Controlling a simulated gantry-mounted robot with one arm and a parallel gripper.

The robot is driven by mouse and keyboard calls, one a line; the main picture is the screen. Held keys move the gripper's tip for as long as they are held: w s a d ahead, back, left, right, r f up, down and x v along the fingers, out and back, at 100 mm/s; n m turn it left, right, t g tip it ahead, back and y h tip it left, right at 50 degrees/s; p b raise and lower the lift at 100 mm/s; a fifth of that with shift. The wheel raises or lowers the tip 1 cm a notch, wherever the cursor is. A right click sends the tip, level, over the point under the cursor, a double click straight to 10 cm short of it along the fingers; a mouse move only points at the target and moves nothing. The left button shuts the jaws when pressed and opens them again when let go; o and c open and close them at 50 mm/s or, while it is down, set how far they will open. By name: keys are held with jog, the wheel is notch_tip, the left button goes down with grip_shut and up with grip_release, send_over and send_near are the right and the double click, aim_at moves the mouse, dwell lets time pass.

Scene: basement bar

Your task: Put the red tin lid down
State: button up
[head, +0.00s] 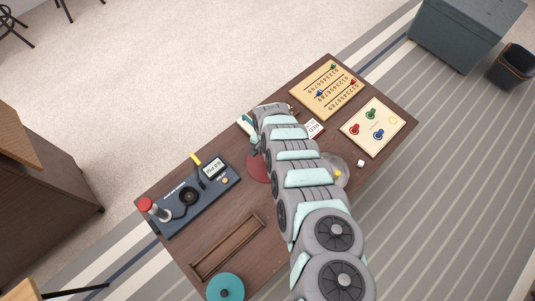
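A dark red disc (258,168), which looks like the red tin lid, shows beside my arm near the middle of the dark wooden table (205,231). My arm covers its right part, and I cannot tell whether it lies on the table or is held above it. My arm reaches across the table from the lower right. My gripper is largely hidden by the wrist links (270,111), so its fingers and anything between them cannot be made out.
A blue console (210,202) with a red knob stands at left. A wooden tray (228,246) and a teal disc (226,286) are at the front. Right are a number board (312,98), a token board (373,142), a clear dish (343,180) and a white cube (361,163).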

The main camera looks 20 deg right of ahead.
notch_tip(320, 180, up, 8)
jog(key=p, duration=0.2)
